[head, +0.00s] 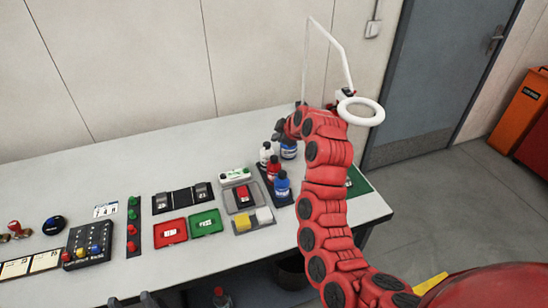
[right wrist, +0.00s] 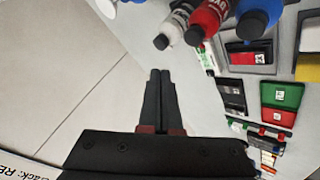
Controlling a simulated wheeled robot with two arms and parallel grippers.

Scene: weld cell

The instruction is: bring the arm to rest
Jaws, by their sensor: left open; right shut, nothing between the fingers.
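My red right arm (head: 325,205) rises from the lower right of the head view and reaches over the right end of the table. Its gripper (head: 279,130) is mostly hidden behind the arm there, near the bottles. In the right wrist view the right gripper (right wrist: 160,80) is shut, its two dark fingers together with nothing between them. Dark tips of my left gripper (head: 132,301) show at the bottom edge of the head view, apart from each other, in front of the table's front edge.
Bottles (head: 282,184) stand close to the right gripper; they also show in the wrist view (right wrist: 207,20). A ring lamp (head: 361,111) stands behind the arm. The table (head: 95,180) holds red (head: 172,232) and green trays (head: 206,223) and a button box (head: 89,243).

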